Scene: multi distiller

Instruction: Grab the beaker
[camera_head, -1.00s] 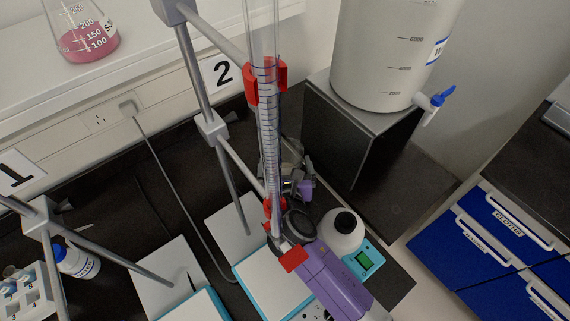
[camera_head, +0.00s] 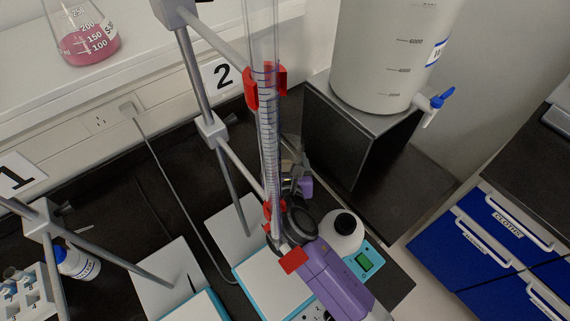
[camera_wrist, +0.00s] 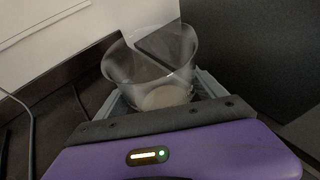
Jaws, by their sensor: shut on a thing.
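The clear glass beaker (camera_wrist: 150,65) stands out in the wrist view, with a pale round patch low inside it. My gripper (camera_wrist: 162,92) is shut on the beaker, with its fingers on either side of the lower part. In the head view my gripper (camera_head: 292,172) is behind the burette and stand, near the front of the dark box. The beaker is mostly hidden in that view, so I cannot tell there whether it touches the bench.
A tall burette (camera_head: 268,130) in red clamps stands close to my gripper. A large white tank (camera_head: 385,60) with a blue tap sits on a dark box (camera_head: 350,135).

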